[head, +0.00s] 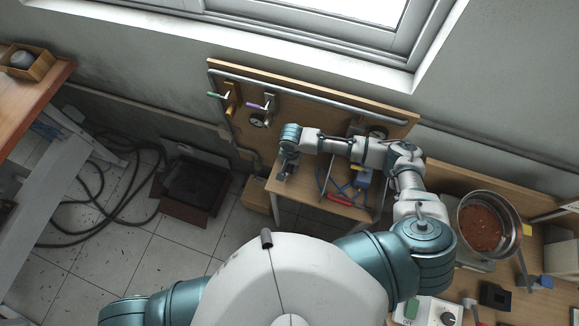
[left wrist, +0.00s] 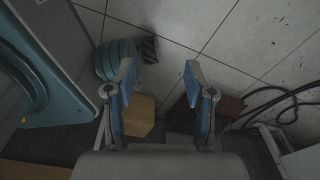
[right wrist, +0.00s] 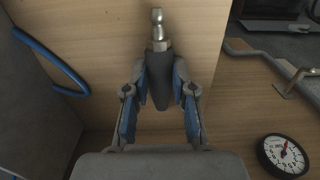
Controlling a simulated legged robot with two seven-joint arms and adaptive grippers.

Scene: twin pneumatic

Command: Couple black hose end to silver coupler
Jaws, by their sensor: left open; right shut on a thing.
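My right gripper (right wrist: 160,78) is shut on the black hose end (right wrist: 160,92), a dark tapered sleeve with a silver plug pointing away from the fingers. In the head view my right gripper (head: 282,172) is above the left part of the small bench, below the board; the hose end is too small to make out there. On the board, a silver fitting with a purple handle (head: 267,104), apparently the silver coupler, hangs right of a brass one with a green handle (head: 230,97). My left gripper (left wrist: 160,75) is open and empty over the floor.
The wooden board (head: 330,112) stands below the window. A round gauge (right wrist: 284,155) shows at lower right in the right wrist view. Blue tubing (head: 345,188) and a red-handled tool (head: 340,199) lie on the bench. A metal pot (head: 487,226) stands right.

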